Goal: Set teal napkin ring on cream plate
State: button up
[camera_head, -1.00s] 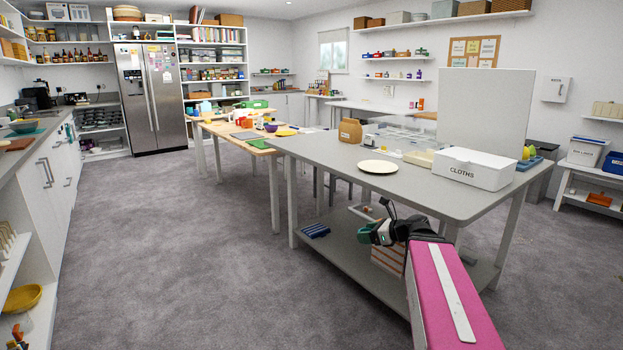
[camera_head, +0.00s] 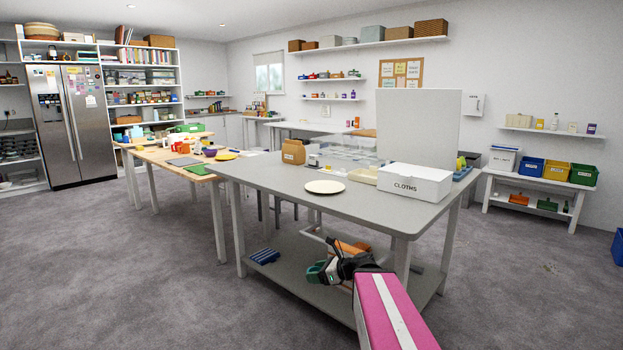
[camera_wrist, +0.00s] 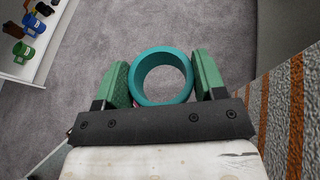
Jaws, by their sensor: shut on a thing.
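The teal napkin ring (camera_wrist: 136,76) is held between the two green fingers of my gripper (camera_wrist: 162,84) in the wrist view, its opening facing the camera. In the head view my gripper (camera_head: 316,273) is low in front of the grey table, below its top; the ring cannot be made out clearly there. The cream plate (camera_head: 325,187) lies flat and empty on the grey table (camera_head: 285,185), near its front edge. The plate is above and beyond my gripper and apart from it.
A white box marked CLOTHS (camera_head: 414,184) stands right of the plate, before a tall white panel (camera_head: 418,125). The lower shelf holds a blue folded item (camera_head: 264,256). An orange-striped surface (camera_wrist: 278,120) is close at right in the wrist view.

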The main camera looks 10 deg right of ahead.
aim_at(325, 188)
jog(key=i+j+z, duration=0.1)
jog(key=j, duration=0.2)
jog(key=i+j, duration=0.2)
jog(key=j, duration=0.15)
jog(key=i+j+z, duration=0.15)
jog(key=j, duration=0.2)
jog(key=i+j+z, duration=0.1)
jog(key=j, duration=0.25)
jog(key=i+j+z, duration=0.1)
jog(key=j, duration=0.25)
jog(key=i, duration=0.1)
